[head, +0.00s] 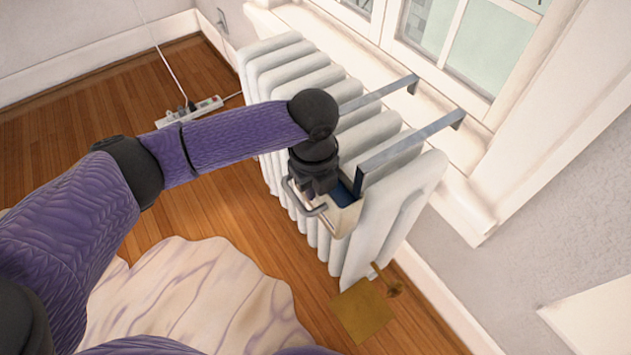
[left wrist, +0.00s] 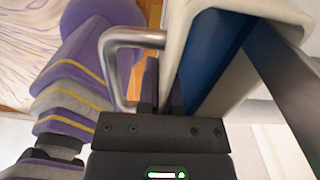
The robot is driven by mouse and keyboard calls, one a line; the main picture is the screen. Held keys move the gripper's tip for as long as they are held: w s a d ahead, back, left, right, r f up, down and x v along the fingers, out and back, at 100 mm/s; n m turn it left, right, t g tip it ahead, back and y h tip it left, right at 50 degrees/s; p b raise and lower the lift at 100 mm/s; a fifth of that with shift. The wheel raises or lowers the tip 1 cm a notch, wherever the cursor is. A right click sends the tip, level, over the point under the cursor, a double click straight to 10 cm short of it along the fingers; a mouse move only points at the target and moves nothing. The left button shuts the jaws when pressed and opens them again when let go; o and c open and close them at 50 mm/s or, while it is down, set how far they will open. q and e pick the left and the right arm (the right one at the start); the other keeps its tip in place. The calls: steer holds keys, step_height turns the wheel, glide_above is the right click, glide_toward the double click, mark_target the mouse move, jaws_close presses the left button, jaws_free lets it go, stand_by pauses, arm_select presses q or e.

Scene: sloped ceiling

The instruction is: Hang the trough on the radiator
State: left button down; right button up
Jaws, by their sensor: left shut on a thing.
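The trough (head: 345,217) is cream outside and blue inside, with a bent metal handle (head: 303,197) at its front. It is at the room side of the white ribbed radiator (head: 400,205). Two flat grey hooks (head: 405,143) reach back from it across the radiator top, their bent ends over the far side. I cannot tell whether they touch the radiator. My left gripper (head: 325,190) is shut on the trough at its front wall. The left wrist view shows the handle (left wrist: 113,60) beside the fingers and the blue inside (left wrist: 212,60). My right gripper is out of view.
A window with a white sill (head: 455,190) lies behind the radiator. A power strip (head: 190,112) with cords lies on the wooden floor at the left. A pale rug (head: 190,300) covers the floor in front. A brass plate (head: 360,312) is at the radiator's near foot.

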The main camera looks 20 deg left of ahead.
arm_select(q)
steer(key=shift+d, duration=0.3)
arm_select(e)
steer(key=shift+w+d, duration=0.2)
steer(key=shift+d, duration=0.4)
arm_select(q)
steer(key=shift+r+p, duration=0.15)
steer(key=shift+p, duration=0.4)
step_height(320, 180, down, 6)
steer(key=b, duration=0.2)
steer(key=shift+b, duration=0.4)
steer(key=shift+f+b, duration=0.3)
steer(key=shift+f, duration=0.5)
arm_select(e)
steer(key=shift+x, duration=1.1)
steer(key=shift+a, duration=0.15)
